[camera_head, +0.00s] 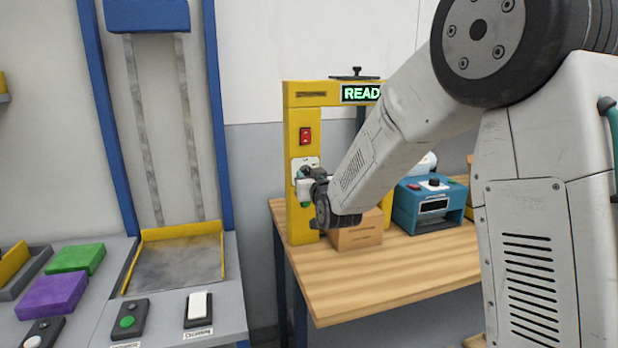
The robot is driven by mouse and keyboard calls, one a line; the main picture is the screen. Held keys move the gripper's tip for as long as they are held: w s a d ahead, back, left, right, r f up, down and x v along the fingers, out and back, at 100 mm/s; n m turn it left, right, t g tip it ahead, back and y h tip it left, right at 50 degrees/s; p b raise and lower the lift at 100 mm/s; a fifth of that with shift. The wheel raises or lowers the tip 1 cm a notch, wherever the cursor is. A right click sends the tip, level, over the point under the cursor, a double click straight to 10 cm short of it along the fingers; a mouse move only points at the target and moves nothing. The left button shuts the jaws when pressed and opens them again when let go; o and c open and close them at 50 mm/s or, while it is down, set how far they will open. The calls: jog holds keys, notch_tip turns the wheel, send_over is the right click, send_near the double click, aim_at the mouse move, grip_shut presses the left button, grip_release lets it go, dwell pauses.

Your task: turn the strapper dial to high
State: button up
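The yellow strapper (297,120) stands at the left end of the wooden table. Its lit sign (361,93) shows green letters reading "READ", cut off by my arm. A red switch (305,136) sits on its front post. Below it is a pale dial plate (303,163); the dial itself is mostly hidden behind my gripper, so its setting cannot be read. My gripper (304,186) is at the post, right at the plate. The fingers are small and partly hidden by the wrist, so I cannot tell whether they are open or shut on the dial.
A cardboard box (357,235) sits under my wrist on the wooden table (390,275). A blue machine (432,205) stands to its right. At left, a grey counter (90,305) holds green (76,259) and purple (52,294) blocks and button boxes. The table's front is clear.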

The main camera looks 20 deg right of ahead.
jog(key=shift+m, duration=0.4)
jog(key=m, duration=0.5)
jog(key=shift+m, duration=0.4)
jog(key=m, duration=0.3)
jog(key=shift+m, duration=0.3)
jog(key=m, duration=0.3)
jog(key=shift+a+m, duration=0.1)
jog(key=shift+m, duration=0.2)
jog(key=m, duration=0.5)
jog(key=shift+m, duration=0.3)
jog(key=shift+r+m, duration=0.1)
jog(key=shift+m, duration=2.1)
jog(key=o, duration=1)
